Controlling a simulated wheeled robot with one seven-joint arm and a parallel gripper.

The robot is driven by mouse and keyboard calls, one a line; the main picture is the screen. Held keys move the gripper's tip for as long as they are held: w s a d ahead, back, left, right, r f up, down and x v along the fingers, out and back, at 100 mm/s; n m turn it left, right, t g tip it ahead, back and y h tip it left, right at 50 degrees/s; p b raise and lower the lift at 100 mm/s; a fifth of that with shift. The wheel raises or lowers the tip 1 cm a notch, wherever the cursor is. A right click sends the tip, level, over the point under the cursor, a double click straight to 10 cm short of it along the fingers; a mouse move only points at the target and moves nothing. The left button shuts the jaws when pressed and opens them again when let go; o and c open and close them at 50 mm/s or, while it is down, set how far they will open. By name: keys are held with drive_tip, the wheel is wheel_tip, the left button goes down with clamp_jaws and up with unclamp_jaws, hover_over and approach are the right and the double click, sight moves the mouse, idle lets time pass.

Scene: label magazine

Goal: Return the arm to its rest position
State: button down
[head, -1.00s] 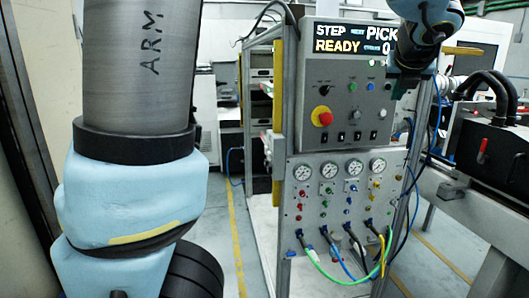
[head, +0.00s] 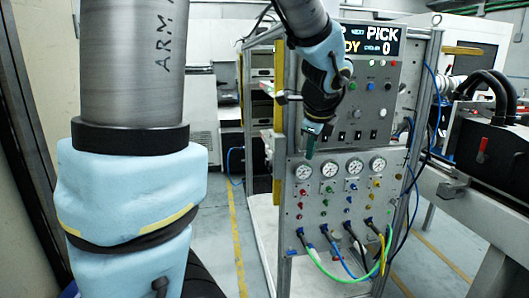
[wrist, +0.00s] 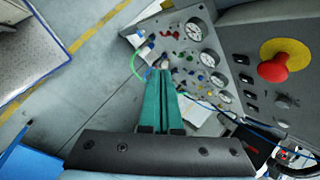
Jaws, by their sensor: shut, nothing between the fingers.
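My gripper (head: 312,140) hangs in front of the control panel in the head view, at the height between the red button area and the gauges. In the wrist view my gripper (wrist: 162,72) shows as two long green fingers lying together, with nothing between them. The fingers point toward the lower panel with hoses, apart from it as far as I can tell. My arm comes down from the top of the head view, bent at the wrist.
The control panel (head: 372,104) has a display reading PICK. Its gauge panel (head: 340,215) carries coloured hoses. The red emergency button (wrist: 272,71) is at the right in the wrist view. A black machine (head: 490,145) stands at the right. Floor at the left is clear.

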drive_tip(key=s+a+f+n+g, duration=0.2)
drive_tip(key=s+a+f+n, duration=0.3)
drive_tip(key=a+n, duration=0.4)
drive_tip(key=s+a+f+n+g, duration=0.2)
drive_tip(key=s+a+f+n, duration=0.4)
drive_tip(key=n, duration=0.8)
drive_tip(key=a+f, duration=0.1)
drive_tip(key=a, duration=0.2)
drive_tip(key=shift+g, duration=0.3)
